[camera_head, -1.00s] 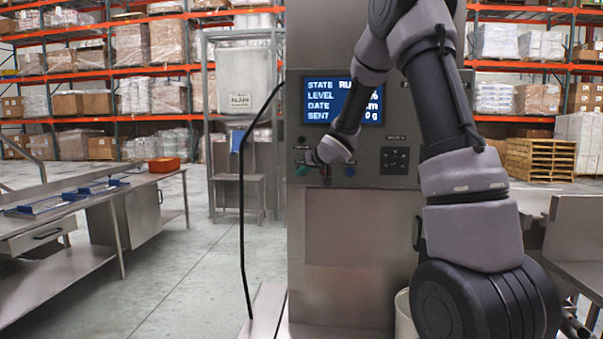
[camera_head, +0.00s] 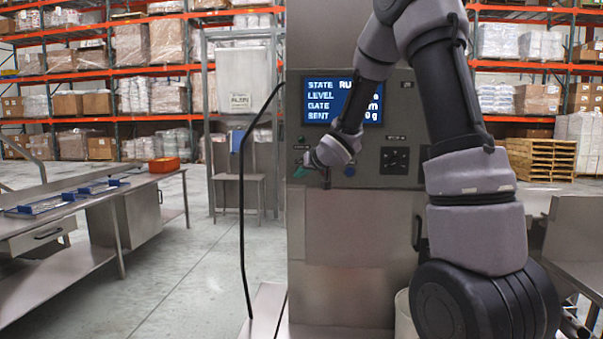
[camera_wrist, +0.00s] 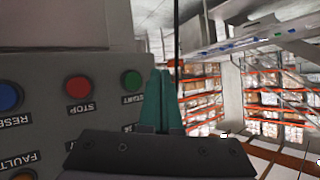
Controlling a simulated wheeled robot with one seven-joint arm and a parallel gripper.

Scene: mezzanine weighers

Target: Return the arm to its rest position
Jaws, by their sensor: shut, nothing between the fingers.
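My gripper (camera_head: 300,173) is near the left side of the weigher's control panel in the head view, at the height of the button row. In the wrist view my gripper (camera_wrist: 158,98) shows its teal fingers together with nothing between them. The fingers are beside the green START button (camera_wrist: 132,80), which is uncovered; whether they touch the panel cannot be told. My arm is bent and stretched forward in front of the machine.
The weigher cabinet (camera_head: 345,235) stands close ahead, with a lit screen (camera_head: 325,100). A red STOP button (camera_wrist: 78,88) and a blue RESET button (camera_wrist: 8,96) are on its panel. A black cable (camera_head: 241,220) hangs at left. A steel bench (camera_head: 150,178) stands further left, with open floor between.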

